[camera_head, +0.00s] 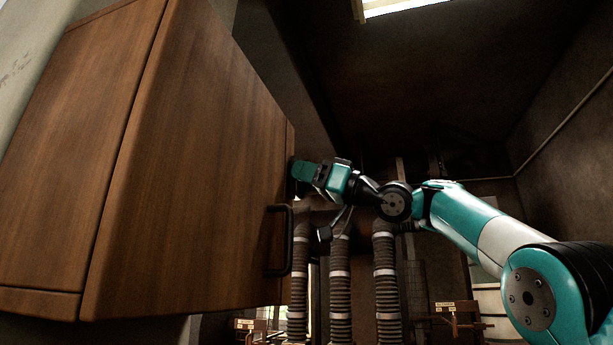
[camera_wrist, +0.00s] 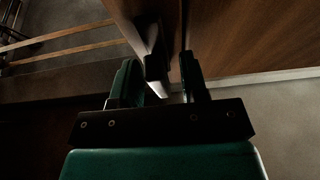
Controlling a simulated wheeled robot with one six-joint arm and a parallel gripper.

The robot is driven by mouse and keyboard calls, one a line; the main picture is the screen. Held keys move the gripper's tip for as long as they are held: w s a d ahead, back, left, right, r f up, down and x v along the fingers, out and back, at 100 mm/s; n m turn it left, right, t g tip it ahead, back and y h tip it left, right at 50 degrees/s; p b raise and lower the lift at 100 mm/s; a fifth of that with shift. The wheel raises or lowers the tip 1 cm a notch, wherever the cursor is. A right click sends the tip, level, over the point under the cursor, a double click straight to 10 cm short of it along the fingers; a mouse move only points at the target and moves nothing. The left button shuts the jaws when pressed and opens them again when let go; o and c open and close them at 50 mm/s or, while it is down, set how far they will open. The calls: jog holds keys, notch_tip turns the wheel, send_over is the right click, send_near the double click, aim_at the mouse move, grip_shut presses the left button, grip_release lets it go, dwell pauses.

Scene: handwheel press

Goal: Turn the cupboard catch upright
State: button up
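The wooden cupboard (camera_head: 190,160) fills the left of the head view. My gripper (camera_head: 294,169) is at the right edge of its front, above the dark bar handle (camera_head: 277,240). In the wrist view my gripper (camera_wrist: 158,62) has its two dark fingers apart. A dark, narrow piece with a pale edge, which looks like the catch (camera_wrist: 155,68), stands between the fingers, with gaps showing on both sides. In the head view the catch is hidden by my gripper, so its angle cannot be told there.
Several ribbed hoses (camera_head: 340,290) hang behind and below my arm. A dark wall and ceiling lie behind, with a bright light panel (camera_head: 400,7) at the top. The space right of the cupboard front is mostly free around my arm.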

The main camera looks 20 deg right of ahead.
jog(key=b+v, duration=0.7)
jog(key=v, duration=1)
jog(key=shift+d+b, duration=0.2)
jog(key=shift+b, duration=0.1)
jog(key=shift+f, duration=0.1)
